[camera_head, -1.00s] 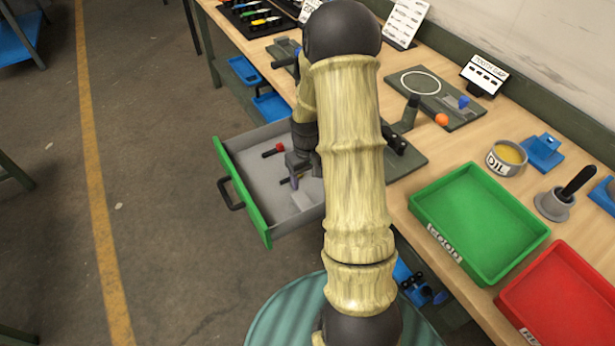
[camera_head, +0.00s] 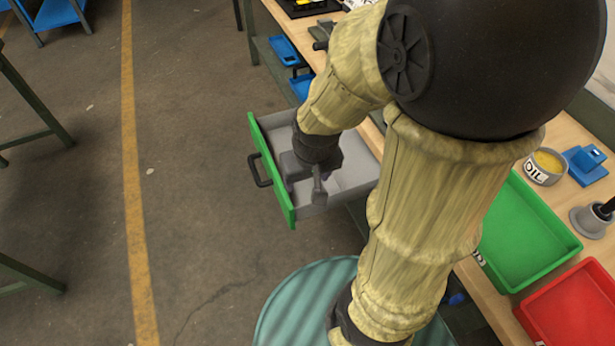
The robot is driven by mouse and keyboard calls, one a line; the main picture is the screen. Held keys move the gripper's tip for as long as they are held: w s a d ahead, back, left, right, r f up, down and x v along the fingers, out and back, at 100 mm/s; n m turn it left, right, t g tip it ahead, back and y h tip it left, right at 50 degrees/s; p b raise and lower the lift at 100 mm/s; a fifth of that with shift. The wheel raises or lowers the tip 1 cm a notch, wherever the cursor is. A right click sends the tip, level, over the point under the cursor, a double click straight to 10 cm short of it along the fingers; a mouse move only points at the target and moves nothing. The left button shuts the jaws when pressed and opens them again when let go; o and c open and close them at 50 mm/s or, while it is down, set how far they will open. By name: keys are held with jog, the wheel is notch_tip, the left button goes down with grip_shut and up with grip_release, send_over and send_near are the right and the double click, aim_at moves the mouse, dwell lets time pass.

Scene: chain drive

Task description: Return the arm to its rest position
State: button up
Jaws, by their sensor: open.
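My arm, with pale ribbed links and a large black joint, fills the middle and upper right of the view. My gripper (camera_head: 305,184) is open, in front of or over the open drawer (camera_head: 278,171) with its green front and dark handle. It points downward, and I cannot tell its height above the drawer floor. No held thing shows between the fingers. The gripper and wrist hide part of the drawer's inside.
The workbench (camera_head: 469,268) runs along the right, with a green tray (camera_head: 520,235), a red tray (camera_head: 578,310), an oil tin (camera_head: 544,167) and a blue fixture (camera_head: 585,163). The floor at left is open, with a yellow line (camera_head: 133,180).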

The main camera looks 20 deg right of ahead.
jog(key=shift+a, duration=0.25)
jog(key=shift+s+d, duration=0.1)
jog(key=w+p+v, duration=0.1)
jog(key=p+v, duration=0.6)
jog(key=shift+r, duration=0.25)
jog(key=shift+w, duration=0.25)
dwell(0.8)
